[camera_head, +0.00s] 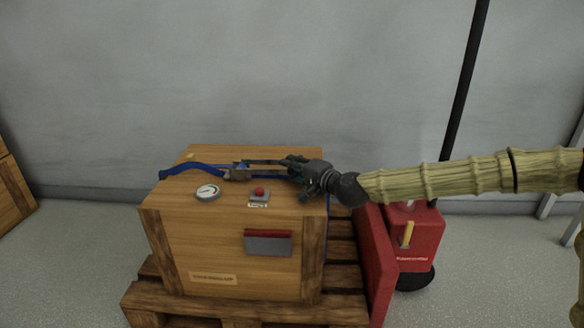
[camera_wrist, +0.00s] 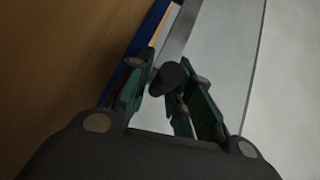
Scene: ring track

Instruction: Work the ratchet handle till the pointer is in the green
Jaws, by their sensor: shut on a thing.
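A blue strap (camera_head: 192,168) lies over the top of a wooden crate (camera_head: 200,245) and runs into a metal ratchet (camera_head: 236,172). The ratchet handle (camera_head: 262,163) reaches right from it to my gripper (camera_head: 292,169). In the wrist view my gripper (camera_wrist: 175,95) is shut on the dark round end of the handle (camera_wrist: 172,77), between its green pads. A round white gauge (camera_head: 208,192) is on the crate's top front left. Its pointer and green zone are too small to read surely.
A red button on a small box (camera_head: 259,195) sits right of the gauge. A grey holder with a red top (camera_head: 268,243) is on the crate's front. The crate stands on a wooden pallet (camera_head: 225,313). A red machine (camera_head: 412,240) is close on the right, below my arm.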

